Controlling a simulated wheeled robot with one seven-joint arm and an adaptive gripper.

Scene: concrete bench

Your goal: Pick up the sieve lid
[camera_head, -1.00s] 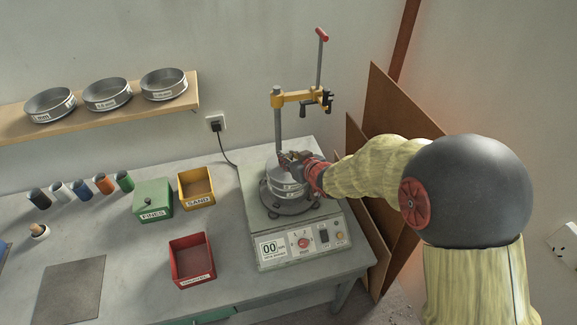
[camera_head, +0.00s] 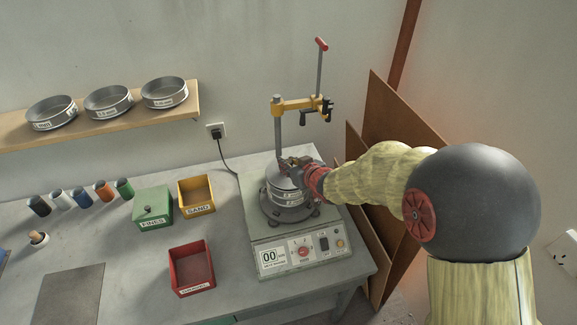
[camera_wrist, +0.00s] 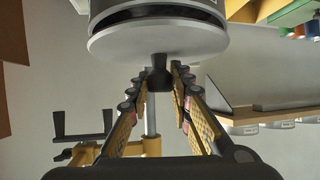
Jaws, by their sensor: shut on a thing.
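The sieve lid (camera_wrist: 157,42) is a pale grey disc with a dark knob (camera_wrist: 160,70), seen close up in the wrist view. My gripper (camera_wrist: 160,80) is shut on the knob, one finger on each side. In the head view my gripper (camera_head: 290,165) is over the top of the sieve stack (camera_head: 284,190) on the shaker, hiding most of the lid. A dark band shows between the disc and the grey metal beyond it; I cannot tell whether it is a gap or a shadow.
The shaker's post with its yellow clamp arm (camera_head: 298,104) stands close behind my gripper. A green FINES box (camera_head: 153,220), yellow SAND box (camera_head: 197,208) and red box (camera_head: 190,283) are to the left. Three sieves rest on the wall shelf (camera_head: 140,108).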

